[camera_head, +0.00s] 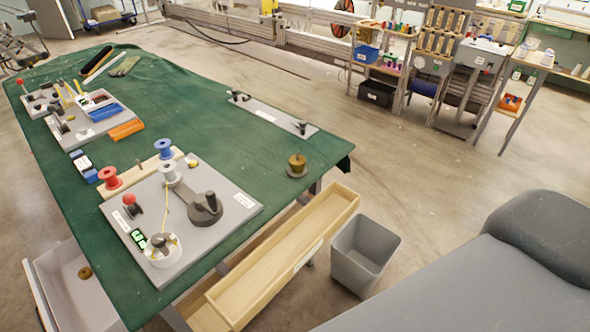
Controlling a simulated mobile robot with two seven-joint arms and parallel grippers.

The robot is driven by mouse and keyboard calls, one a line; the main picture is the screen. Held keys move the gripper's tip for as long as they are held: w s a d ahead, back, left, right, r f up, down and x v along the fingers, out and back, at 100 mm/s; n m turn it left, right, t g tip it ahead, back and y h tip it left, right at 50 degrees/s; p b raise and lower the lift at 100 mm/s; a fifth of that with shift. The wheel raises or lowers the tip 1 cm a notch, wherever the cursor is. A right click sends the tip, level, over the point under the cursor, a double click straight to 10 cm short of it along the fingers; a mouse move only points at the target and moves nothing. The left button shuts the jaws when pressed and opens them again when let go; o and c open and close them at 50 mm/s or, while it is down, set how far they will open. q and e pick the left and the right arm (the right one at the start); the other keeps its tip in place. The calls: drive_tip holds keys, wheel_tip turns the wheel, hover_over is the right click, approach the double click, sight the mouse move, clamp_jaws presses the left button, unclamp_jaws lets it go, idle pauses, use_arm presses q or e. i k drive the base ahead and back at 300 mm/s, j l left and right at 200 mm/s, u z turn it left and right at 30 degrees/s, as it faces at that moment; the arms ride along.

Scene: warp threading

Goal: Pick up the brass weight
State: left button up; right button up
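The brass weight (297,162) is a small gold-brown cylinder with a knob on top. It stands upright on a dark round base (297,172) near the right edge of the green-covered table (215,125). Another small brass-coloured round piece (85,272) lies in the open grey drawer at the lower left. Neither of my grippers shows in this view.
A grey plate with a threading device (228,205) lies on the near part of the table. A long flat plate (270,115) lies behind the weight. An open wooden drawer (335,212) and a grey bin (362,262) stand at the table's right side. Green cloth around the weight is clear.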

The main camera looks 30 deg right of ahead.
sight(86, 272)
drive_tip(key=k, duration=0.65)
drive_tip(key=z, duration=2.1)
drive_tip(key=k+j, duration=0.1)
drive_tip(key=j, duration=0.3)
drive_tip(key=k+j, duration=0.1)
drive_tip(key=j, duration=0.35)
drive_tip(key=k+j, duration=0.15)
drive_tip(key=j, duration=0.25)
drive_tip(key=k+j, duration=0.1)
drive_tip(key=j, duration=0.3)
drive_tip(key=k+j, duration=0.1)
drive_tip(key=j, duration=0.35)
drive_tip(key=k+j, duration=0.1)
drive_tip(key=j, duration=0.3)
